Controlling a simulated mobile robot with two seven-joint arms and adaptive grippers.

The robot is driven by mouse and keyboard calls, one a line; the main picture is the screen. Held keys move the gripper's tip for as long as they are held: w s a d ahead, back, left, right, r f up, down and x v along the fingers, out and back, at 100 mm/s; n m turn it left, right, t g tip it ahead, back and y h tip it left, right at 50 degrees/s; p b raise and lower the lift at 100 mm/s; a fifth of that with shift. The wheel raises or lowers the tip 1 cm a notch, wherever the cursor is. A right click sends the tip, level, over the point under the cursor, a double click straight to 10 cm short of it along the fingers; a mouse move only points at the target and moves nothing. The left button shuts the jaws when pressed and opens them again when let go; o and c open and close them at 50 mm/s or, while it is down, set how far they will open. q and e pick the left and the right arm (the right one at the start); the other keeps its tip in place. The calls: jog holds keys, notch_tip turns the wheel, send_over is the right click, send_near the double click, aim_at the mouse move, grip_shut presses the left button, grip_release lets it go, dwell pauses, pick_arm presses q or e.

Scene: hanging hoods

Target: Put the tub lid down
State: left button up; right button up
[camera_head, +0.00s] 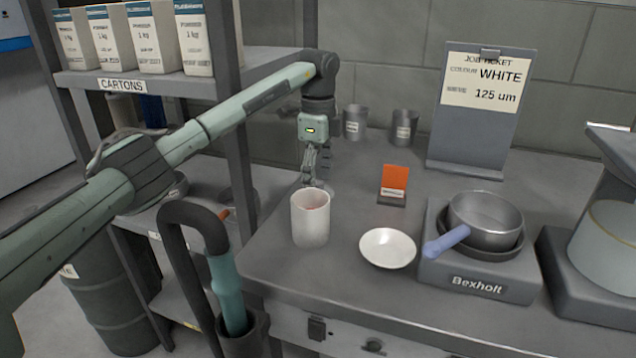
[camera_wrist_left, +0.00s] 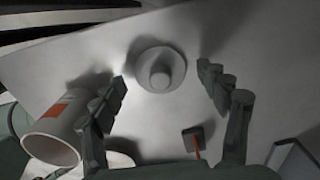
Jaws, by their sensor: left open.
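The tub lid is a pale round disc with a knob; in the left wrist view the lid (camera_wrist_left: 158,72) lies flat on the bench between my spread fingertips, apart from both. In the head view the lid is mostly hidden behind the white tub (camera_head: 310,222) and my fingers. The tub stands upright at the bench's left side, and it also shows with an orange label in the left wrist view (camera_wrist_left: 50,143). My left gripper (camera_head: 312,180) points down just behind the tub. It is open and empty, also in the left wrist view (camera_wrist_left: 162,78). My right gripper is not in view.
A white dish (camera_head: 388,249) lies right of the tub, with an orange card (camera_head: 395,178) behind it. A scale (camera_head: 478,285) carries a pan (camera_head: 485,215). Two grey cups (camera_head: 355,122) and a job-ticket board (camera_head: 480,140) stand behind. A shelf rack with cartons (camera_head: 142,45) is left.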

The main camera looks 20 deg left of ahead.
aim_at(318, 182)
pick_arm(q)
notch_tip(318, 182, up, 4)
jog(key=shift+f, duration=0.25)
notch_tip(318, 182, up, 8)
jog(key=shift+b, duration=0.3)
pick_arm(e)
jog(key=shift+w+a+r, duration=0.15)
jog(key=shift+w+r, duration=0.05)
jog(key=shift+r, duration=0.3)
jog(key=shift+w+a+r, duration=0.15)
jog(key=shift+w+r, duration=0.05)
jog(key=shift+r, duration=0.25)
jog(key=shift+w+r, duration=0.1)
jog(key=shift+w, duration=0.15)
